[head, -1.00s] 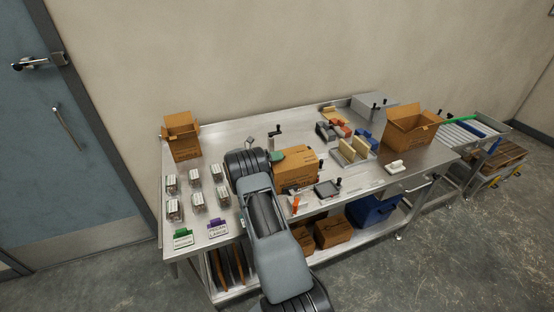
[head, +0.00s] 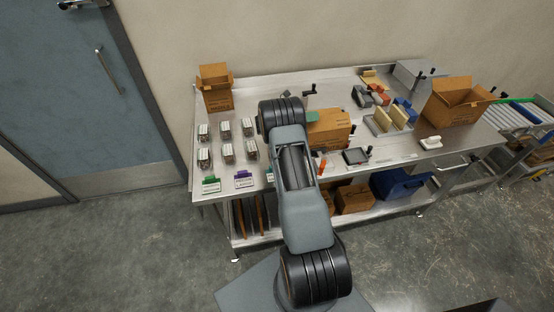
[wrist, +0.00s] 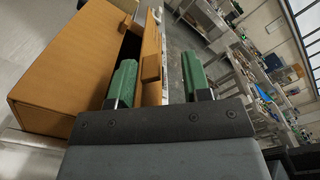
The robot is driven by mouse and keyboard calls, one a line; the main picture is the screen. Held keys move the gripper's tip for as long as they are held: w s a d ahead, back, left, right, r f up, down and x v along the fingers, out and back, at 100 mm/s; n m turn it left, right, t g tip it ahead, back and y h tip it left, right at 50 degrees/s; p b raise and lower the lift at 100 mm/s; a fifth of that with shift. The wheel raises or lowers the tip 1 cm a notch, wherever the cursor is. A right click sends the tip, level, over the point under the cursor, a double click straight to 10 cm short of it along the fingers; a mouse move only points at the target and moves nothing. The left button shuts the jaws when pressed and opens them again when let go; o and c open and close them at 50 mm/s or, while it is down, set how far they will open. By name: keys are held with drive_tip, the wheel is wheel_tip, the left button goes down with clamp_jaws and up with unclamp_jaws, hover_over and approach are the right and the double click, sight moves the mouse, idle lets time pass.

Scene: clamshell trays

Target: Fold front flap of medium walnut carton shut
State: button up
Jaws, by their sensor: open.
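The brown carton (head: 331,133) in the middle of the bench stands right beside my gripper, partly hidden by my arm. In the wrist view the carton (wrist: 65,65) fills the left side, with a dark gap at its opening. A brown flap (wrist: 152,62) sticks out at that opening. My gripper (wrist: 158,82) is open, its two green fingers apart with the flap between them in the picture. I cannot tell whether either finger touches the flap. In the head view one green fingertip (head: 312,117) shows by the carton's top.
An open carton (head: 216,97) stands at the back left, and a larger open carton (head: 453,110) at the right. Several small packs (head: 226,130) stand left of my arm. A black-handled device (head: 356,156) sits in front of the carton. A blue bin (head: 398,186) is on the shelf.

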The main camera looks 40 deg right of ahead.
sight(317, 134)
drive_tip(key=m, duration=0.1)
drive_tip(key=s+m, duration=0.1)
drive_tip(key=r+m+b, duration=0.1)
drive_tip(key=m, duration=0.1)
drive_tip(key=shift+s+a, duration=0.4)
drive_tip(key=s+m+b, duration=0.1)
drive_tip(key=m, duration=0.1)
drive_tip(key=s+a+m+b, duration=0.1)
drive_tip(key=m+b, duration=0.1)
drive_tip(key=m, duration=0.1)
drive_tip(key=s+m+b, duration=0.2)
drive_tip(key=m, duration=0.1)
drive_tip(key=shift+a+f, duration=0.3)
drive_tip(key=shift+f, duration=0.1)
drive_tip(key=m+b, duration=0.1)
drive_tip(key=s+f+m+b, duration=0.1)
drive_tip(key=m, duration=0.1)
drive_tip(key=shift+a, duration=0.2)
drive_tip(key=w+a+m+b, duration=0.2)
drive_tip(key=w+a+b, duration=0.25)
drive_tip(key=a, duration=0.85)
drive_tip(key=s+a+r+m+t+y+p, duration=0.3)
drive_tip(key=s+a+r+t+y, duration=0.1)
drive_tip(key=s+a+y, duration=0.6)
drive_tip(key=shift+s+t, duration=0.3)
drive_tip(key=shift+s, duration=0.2)
